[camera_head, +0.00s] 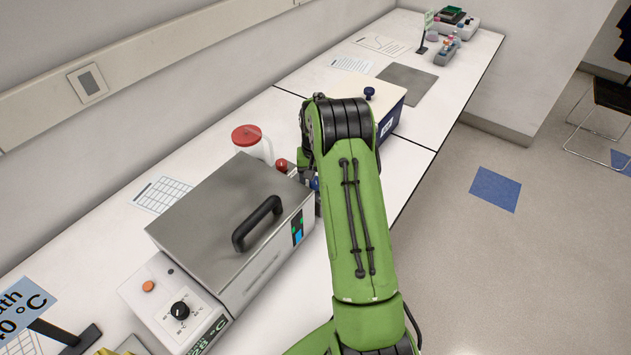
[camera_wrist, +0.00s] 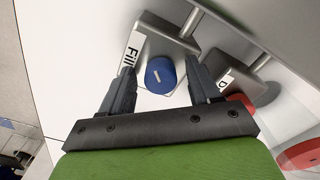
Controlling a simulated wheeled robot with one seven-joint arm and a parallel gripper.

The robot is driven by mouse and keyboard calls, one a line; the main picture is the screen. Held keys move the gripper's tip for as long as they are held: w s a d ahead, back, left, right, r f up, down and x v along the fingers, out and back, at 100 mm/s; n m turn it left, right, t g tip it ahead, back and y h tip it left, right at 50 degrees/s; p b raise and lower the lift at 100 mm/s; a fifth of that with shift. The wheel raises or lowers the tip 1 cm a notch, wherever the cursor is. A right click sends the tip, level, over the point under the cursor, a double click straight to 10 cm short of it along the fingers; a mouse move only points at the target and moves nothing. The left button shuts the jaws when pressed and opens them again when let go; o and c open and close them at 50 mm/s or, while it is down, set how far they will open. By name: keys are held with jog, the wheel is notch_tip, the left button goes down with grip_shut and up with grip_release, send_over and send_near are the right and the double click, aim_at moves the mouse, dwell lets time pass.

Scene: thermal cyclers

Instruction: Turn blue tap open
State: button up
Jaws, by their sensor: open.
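The blue tap (camera_wrist: 160,75) is a round knob with a pale line mark on its face, on a metal block (camera_wrist: 152,38) with a "Fill" label. In the wrist view my gripper (camera_wrist: 160,88) is open, with one finger on each side of the blue tap and neither clearly touching it.
A metal-lidded water bath (camera_head: 225,215) with a black handle stands left of my arm. A red-lidded jug (camera_head: 250,140) stands behind it. A blue and white box (camera_head: 385,108) is beyond my arm.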

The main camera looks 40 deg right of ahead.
jog(key=c, duration=1)
jog(key=shift+c, duration=0.2)
jog(key=shift+m, duration=0.3)
jog(key=m, duration=0.3)
jog(key=shift+w+m, duration=0.1)
jog(key=shift+m, duration=0.2)
jog(key=m, duration=0.3)
jog(key=shift+a+m, duration=0.1)
jog(key=shift+m, duration=0.2)
jog(key=m, duration=0.3)
jog(key=shift+w+m, duration=0.15)
jog(key=shift+m, duration=1.65)
